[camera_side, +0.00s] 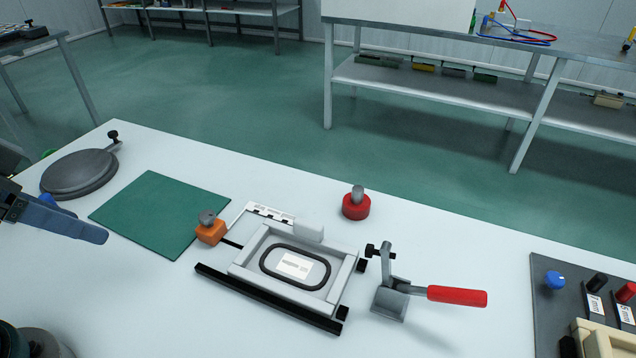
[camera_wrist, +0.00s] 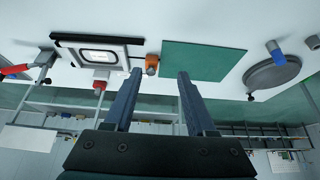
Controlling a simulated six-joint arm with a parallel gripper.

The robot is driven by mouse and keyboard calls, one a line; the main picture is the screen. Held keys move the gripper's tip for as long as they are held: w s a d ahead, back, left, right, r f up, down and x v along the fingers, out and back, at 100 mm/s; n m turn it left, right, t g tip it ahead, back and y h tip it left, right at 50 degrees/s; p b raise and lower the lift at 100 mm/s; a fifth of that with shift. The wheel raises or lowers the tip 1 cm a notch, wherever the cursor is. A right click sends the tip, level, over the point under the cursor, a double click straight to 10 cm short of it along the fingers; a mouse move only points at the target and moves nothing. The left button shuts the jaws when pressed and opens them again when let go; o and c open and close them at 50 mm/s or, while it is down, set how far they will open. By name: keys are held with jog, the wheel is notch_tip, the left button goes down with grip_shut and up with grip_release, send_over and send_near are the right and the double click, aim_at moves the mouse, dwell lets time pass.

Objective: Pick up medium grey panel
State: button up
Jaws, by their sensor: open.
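A grey panel (camera_side: 252,259) with a black oval ring and a white label lies flat in the fixture frame (camera_side: 345,275), near the middle of the table. The panel also shows at the upper left of the wrist view (camera_wrist: 98,56). My gripper (camera_side: 74,218) is at the left edge of the side view, above the table and well left of the panel. In the wrist view its two blue-grey fingers (camera_wrist: 160,73) are spread apart with nothing between them. The fingers do not touch the panel.
A green mat (camera_side: 160,213) lies left of the fixture, and a round dark grey plate (camera_side: 78,175) is beyond it. An orange block (camera_side: 210,232), a red knob (camera_side: 356,205) and a red-handled clamp (camera_side: 455,296) surround the fixture. A control box (camera_side: 545,310) is at right.

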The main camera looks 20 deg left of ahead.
notch_tip(320, 180, up, 5)
jog(key=n+g+h, duration=0.6)
jog(key=n+h, duration=0.8)
jog(key=n, duration=0.4)
send_over(323, 235)
jog(key=a, duration=0.4)
jog(key=shift+y, duration=0.3)
notch_tip(323, 235, down, 18)
jog(key=shift+a+f, duration=0.15)
jog(key=shift+f, duration=0.1)
jog(key=shift+x, duration=2.5)
grip_shut()
